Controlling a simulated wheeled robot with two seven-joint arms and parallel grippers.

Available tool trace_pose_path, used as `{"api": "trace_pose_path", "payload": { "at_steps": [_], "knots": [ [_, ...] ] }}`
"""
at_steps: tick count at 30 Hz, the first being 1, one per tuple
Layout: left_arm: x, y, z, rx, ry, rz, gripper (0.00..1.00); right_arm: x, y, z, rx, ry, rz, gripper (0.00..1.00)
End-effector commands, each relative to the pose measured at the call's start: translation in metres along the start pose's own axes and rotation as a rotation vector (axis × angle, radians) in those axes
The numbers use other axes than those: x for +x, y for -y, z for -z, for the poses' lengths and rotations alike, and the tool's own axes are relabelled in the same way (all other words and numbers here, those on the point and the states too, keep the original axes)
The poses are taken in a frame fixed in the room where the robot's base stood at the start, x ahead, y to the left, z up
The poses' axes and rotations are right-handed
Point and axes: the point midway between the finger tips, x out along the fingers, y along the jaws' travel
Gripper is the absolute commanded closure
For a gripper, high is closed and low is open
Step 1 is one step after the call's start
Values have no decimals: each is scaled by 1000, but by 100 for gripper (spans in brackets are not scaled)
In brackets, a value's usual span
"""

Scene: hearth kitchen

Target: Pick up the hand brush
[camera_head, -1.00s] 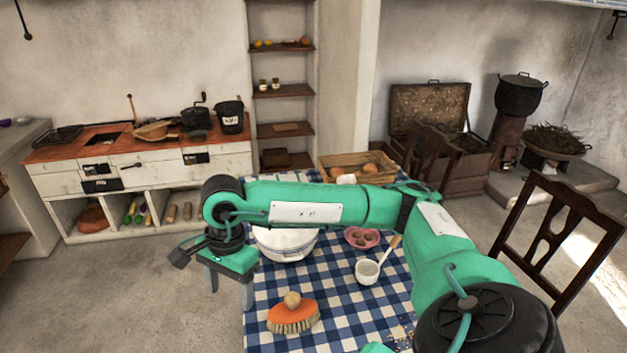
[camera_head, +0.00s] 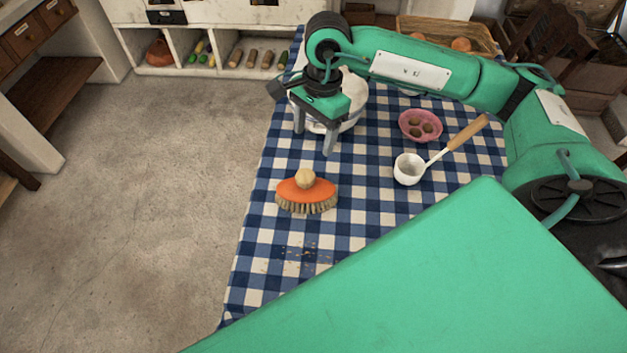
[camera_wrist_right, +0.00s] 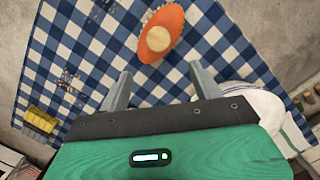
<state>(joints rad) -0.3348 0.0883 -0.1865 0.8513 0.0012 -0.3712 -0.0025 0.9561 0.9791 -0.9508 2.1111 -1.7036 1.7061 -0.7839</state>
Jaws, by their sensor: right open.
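The hand brush (camera_head: 307,192) has an orange oval back, a round wooden knob and pale bristles. It stands bristles down on the blue checked tablecloth, near the table's left edge. In the right wrist view the brush (camera_wrist_right: 167,36) lies ahead of the fingertips, apart from them. My right gripper (camera_head: 314,145) is open and empty, pointing down above the table, beyond the brush and in front of the white pot. Its two fingers (camera_wrist_right: 160,80) show wide apart in the wrist view. My left gripper is not in view.
A white pot (camera_head: 352,96) stands behind my right gripper. A pink bowl (camera_head: 404,122) with several brown items and a white ladle (camera_head: 408,170) with a wooden handle are to the right. Crumbs (camera_head: 305,254) lie in front of the brush. A yellow object (camera_wrist_right: 40,119) shows in the wrist view.

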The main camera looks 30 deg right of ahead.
Motion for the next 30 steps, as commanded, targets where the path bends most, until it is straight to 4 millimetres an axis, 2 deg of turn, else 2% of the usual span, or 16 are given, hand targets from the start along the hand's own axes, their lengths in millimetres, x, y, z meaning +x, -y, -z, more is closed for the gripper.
{"api": "trace_pose_path", "payload": {
  "at_steps": [12,20,25,30],
  "knots": [
    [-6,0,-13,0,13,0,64,71,-1,-1,1,1,-4,35],
    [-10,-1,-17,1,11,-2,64,90,-1,-3,0,1,-4,35],
    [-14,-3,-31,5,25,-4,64,116,-2,-8,0,1,-5,35],
    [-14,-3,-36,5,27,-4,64,134,-2,-8,-1,1,-3,35]
  ]
}}
